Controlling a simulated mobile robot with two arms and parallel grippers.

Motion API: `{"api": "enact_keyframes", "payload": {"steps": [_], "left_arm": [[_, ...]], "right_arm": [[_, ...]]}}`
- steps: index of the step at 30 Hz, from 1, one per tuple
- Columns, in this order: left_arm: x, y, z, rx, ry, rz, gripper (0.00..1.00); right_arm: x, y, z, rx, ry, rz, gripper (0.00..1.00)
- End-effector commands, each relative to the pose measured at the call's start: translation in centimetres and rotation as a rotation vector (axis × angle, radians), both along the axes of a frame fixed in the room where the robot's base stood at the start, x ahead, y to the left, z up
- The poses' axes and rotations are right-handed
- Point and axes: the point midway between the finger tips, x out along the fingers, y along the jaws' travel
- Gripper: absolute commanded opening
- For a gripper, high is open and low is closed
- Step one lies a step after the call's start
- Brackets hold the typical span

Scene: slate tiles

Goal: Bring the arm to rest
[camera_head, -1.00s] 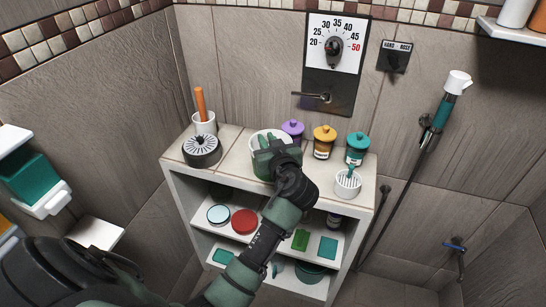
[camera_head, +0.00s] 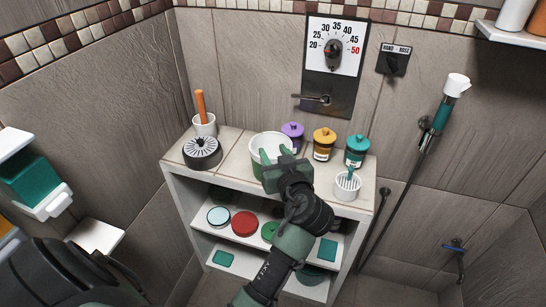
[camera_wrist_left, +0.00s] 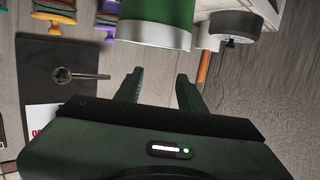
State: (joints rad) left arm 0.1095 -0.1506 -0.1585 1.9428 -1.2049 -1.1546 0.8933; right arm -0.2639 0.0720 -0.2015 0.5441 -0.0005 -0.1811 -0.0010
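My left arm reaches in from the bottom of the head view and hides part of the shelves. My right gripper is not in view.
A dial panel (camera_head: 333,70) and hand shower (camera_head: 440,112) are on the wall.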

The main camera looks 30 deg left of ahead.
Motion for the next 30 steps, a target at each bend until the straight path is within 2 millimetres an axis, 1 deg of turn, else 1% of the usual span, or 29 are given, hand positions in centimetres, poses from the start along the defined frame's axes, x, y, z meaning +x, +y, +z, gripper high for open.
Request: {"api": "enact_keyframes", "payload": {"steps": [5, 17, 20, 23, 26, 27, 30], "left_arm": [[-0.8, -0.8, 0.2, -0.001, 0.001, 0.001, 0.4], [-0.8, -0.8, 0.3, 0.001, 0.001, 0.001, 0.4], [-1.3, -0.7, -0.6, -0.008, 0.029, -0.006, 0.4], [-3.1, -0.3, -3.7, -0.044, 0.13, -0.038, 0.4], [-6.8, -0.5, -8.8, -0.109, 0.316, -0.122, 0.4], [-8.6, -0.9, -10.9, -0.137, 0.401, -0.172, 0.4], [-12.8, -2.4, -14.6, -0.196, 0.581, -0.307, 0.4]], "right_arm": [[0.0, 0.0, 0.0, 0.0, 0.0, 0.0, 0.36], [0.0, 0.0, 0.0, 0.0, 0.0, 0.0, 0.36], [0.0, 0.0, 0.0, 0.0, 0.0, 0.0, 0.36], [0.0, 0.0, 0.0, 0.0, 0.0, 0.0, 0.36], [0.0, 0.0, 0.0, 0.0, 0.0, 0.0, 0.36], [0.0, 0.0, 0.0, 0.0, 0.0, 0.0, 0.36], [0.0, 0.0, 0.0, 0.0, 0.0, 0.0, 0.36]]}}
